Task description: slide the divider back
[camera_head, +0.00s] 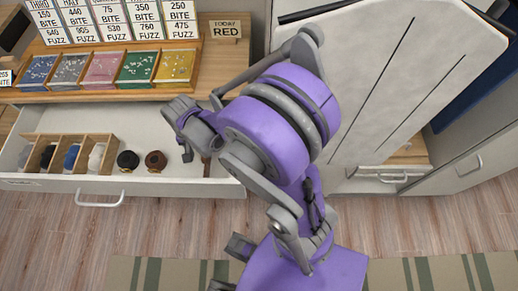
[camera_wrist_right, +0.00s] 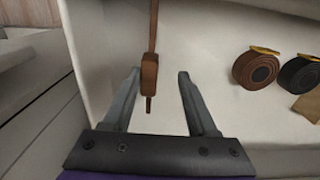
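A wooden divider (camera_head: 85,139) with several slots stands in the left part of the open white drawer (camera_head: 130,188). Rolled dark, blue and white items fill its slots. A corner of light wood (camera_wrist_right: 308,105), perhaps the divider, shows at the right edge of the right wrist view. My right gripper (camera_wrist_right: 160,76) is open over the drawer's right end.
A black roll (camera_head: 128,160) and a brown roll (camera_head: 156,161) lie right of the divider; the drawer floor near them is clear. Trays of coloured beads (camera_head: 108,69) and price cards stand on the desk above. A large pale board (camera_head: 400,70) leans at right.

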